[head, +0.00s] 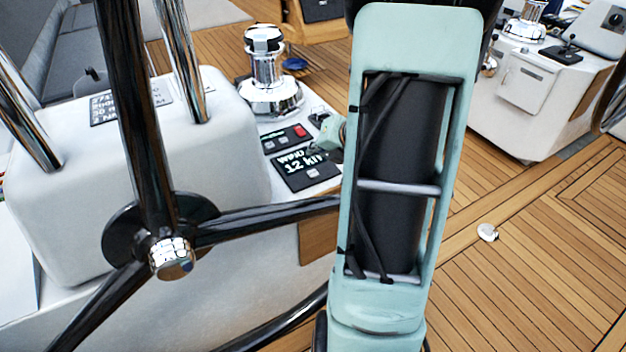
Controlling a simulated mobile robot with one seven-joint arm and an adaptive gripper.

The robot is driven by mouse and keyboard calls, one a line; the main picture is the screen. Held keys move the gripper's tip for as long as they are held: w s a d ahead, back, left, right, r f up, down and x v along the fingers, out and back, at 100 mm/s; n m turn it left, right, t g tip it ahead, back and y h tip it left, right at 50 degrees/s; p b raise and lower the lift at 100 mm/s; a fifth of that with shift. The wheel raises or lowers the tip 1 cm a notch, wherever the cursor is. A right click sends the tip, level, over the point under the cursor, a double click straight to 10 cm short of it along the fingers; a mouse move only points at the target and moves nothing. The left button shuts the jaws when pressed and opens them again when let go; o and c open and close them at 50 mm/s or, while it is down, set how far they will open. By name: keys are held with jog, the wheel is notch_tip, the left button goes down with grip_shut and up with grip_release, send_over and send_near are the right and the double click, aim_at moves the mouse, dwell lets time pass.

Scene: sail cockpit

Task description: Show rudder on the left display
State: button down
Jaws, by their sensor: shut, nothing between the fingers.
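A small black display (303,172) on the left white console reads "WIND 12 kn" in white letters, with a small light button below the text. A small mint-green piece of my gripper (329,137) shows just above and right of this display, beside my large mint arm link. The fingertips are mostly hidden behind the arm, and I cannot tell whether they touch anything. The gripper is shut, with nothing seen held in it. Another dark screen (110,107) with several lines of white text sits on top of the white pedestal at the left, partly hidden by the wheel spoke.
A black steering wheel with a chrome hub (172,257) stands in front of the pedestal. Chrome rails (180,60) rise beside it. A panel with a red switch (299,131) and a chrome winch (268,75) are behind the display. Teak deck (520,270) is open at right.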

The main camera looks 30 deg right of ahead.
aim_at(315, 174)
jog(key=shift+f+b, duration=1.5)
jog(key=shift+f, duration=0.65)
jog(key=shift+f+b, duration=0.35)
jog(key=shift+f, duration=0.05)
jog(key=shift+f+b, duration=0.45)
jog(key=shift+f, duration=0.05)
jog(key=shift+r, duration=0.1)
dwell(0.4)
jog(key=shift+r+p, duration=0.85)
jog(key=shift+p, duration=0.1)
notch_tip(315, 174, up, 5)
jog(key=p, duration=0.5)
jog(key=shift+r, duration=0.1)
